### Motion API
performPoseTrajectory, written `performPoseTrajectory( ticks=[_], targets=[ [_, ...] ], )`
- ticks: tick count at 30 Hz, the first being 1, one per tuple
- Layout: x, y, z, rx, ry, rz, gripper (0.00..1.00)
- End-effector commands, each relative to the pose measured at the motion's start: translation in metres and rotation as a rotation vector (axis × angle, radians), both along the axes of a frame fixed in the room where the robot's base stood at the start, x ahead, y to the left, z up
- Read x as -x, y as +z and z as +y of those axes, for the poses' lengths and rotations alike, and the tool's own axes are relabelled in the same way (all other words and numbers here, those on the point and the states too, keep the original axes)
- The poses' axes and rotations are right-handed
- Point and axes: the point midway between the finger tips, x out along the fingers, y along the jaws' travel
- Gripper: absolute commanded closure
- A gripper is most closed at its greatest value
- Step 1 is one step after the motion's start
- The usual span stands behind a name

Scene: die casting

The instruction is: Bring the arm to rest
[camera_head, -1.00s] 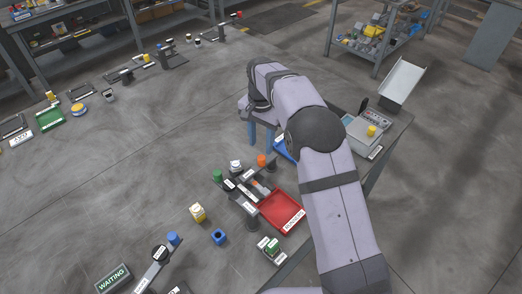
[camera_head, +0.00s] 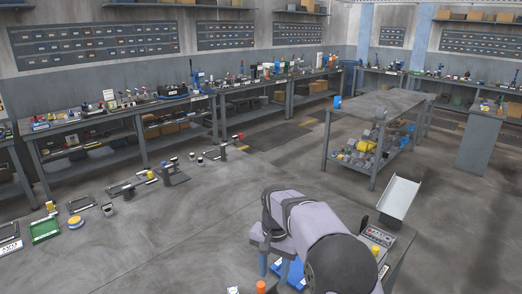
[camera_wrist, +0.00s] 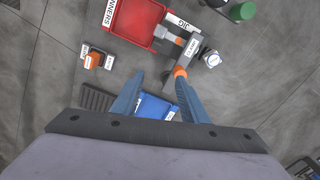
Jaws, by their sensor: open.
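My arm, with pale lilac links and dark joints, shows at the bottom of the head view. A blue tray (camera_wrist: 156,108) lies below, between and behind the fingers. It also shows beside the fingers in the head view (camera_head: 290,272).
In the wrist view, a red tray (camera_wrist: 130,25) marked RUNNERS, a grey fixture with an orange part (camera_wrist: 180,72) and a green cylinder (camera_wrist: 242,11) lie near. In the head view, a tilted metal chute (camera_head: 398,197) and a control box (camera_head: 378,236) stand right of the arm.

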Motion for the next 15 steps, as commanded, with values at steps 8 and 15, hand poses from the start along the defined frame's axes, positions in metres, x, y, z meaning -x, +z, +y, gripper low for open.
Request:
performPoseTrajectory(
  ticks=[8, 15],
  targets=[
    [0.079, 0.008, -0.054, 0.001, 0.168, -0.002, 0.60],
    [0.164, -0.002, -0.089, 0.002, 0.318, -0.002, 0.60]
  ],
)
